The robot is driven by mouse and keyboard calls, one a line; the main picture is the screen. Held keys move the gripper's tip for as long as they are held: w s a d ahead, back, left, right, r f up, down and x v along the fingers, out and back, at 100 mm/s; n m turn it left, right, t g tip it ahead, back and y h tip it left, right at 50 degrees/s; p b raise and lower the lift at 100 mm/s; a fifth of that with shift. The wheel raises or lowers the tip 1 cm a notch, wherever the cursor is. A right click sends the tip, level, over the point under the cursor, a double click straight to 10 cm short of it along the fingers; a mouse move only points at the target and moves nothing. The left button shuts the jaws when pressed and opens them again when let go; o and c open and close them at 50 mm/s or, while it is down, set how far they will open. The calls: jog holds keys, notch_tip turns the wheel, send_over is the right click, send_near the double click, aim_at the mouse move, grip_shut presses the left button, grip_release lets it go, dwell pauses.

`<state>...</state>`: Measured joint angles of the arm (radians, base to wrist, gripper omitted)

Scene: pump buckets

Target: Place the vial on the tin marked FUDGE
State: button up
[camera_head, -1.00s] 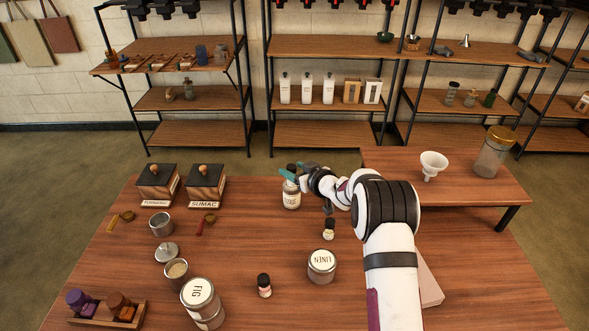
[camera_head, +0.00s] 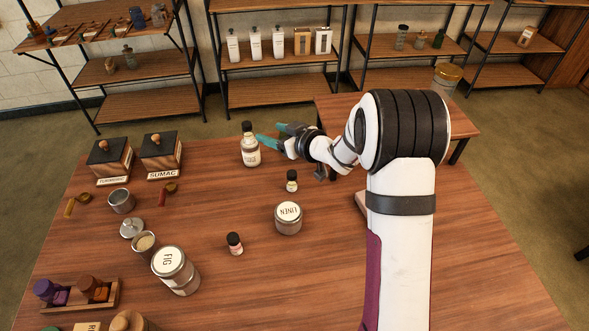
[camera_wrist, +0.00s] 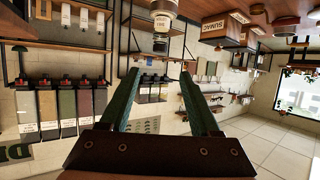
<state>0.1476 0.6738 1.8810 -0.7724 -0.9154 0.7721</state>
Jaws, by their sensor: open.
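Two small dark-capped vials stand on the table in the head view: one (camera_head: 292,182) behind the LINEN tin (camera_head: 288,220), one (camera_head: 235,246) with a pinkish label nearer me. I cannot tell which is the task's vial. A larger dark-capped bottle (camera_head: 250,154) stands farther back, its label unreadable. I see no label reading FUDGE; the readable tin labels are LINEN and FIG (camera_head: 176,273). My gripper (camera_head: 268,142) is open and empty, its teal fingers close to the right of the larger bottle. In the wrist view, the fingers (camera_wrist: 160,74) are spread with nothing between them.
TURMERIC (camera_head: 110,160) and SUMAC (camera_head: 161,155) boxes stand back left. Open tins (camera_head: 121,203), scoops and a wooden rack (camera_head: 78,297) fill the left side. The table's front middle is clear.

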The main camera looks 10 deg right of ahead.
jog(key=s+d+r+m+g+h, duration=0.25)
jog(key=s+d+m+h, duration=0.2)
jog(key=s, duration=0.25)
jog(key=s+d+r+m+g+h, duration=0.1)
jog(key=s+d+r+m+h, duration=0.25)
jog(key=s+d, duration=0.35)
jog(key=s+a+m+g+y, duration=0.1)
jog(key=s+a+g, duration=0.1)
jog(key=s, duration=0.7)
jog(key=s+a+f+m+g, duration=0.1)
jog(key=s+a+g, duration=0.2)
jog(key=s, duration=0.7)
jog(key=s+a+m+g+y, duration=0.1)
jog(key=s+a+m+g, duration=0.1)
jog(key=s, duration=0.8)
jog(key=a+g, duration=0.1)
jog(key=a, duration=0.1)
jog(key=shift+s+a+f+y, duration=0.25)
jog(key=shift+a+y, duration=0.05)
jog(key=shift+a, duration=0.05)
